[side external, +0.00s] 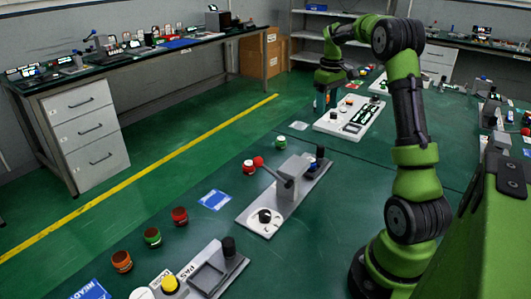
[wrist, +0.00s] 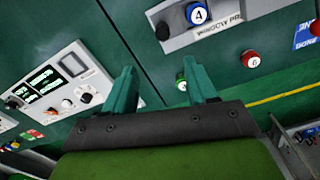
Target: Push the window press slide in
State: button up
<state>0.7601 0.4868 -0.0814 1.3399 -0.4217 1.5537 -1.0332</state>
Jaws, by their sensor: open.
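The white panel (wrist: 62,80) with screens and knobs is left in the wrist view. A red button marked 6 (wrist: 250,60) and a green button (wrist: 181,74) stand near the press. Another device (side external: 205,272) is at the near edge.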

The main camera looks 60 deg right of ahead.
aim_at(322, 146)
jog(key=f, duration=1.7)
jog(key=shift+a, duration=0.2)
grip_shut()
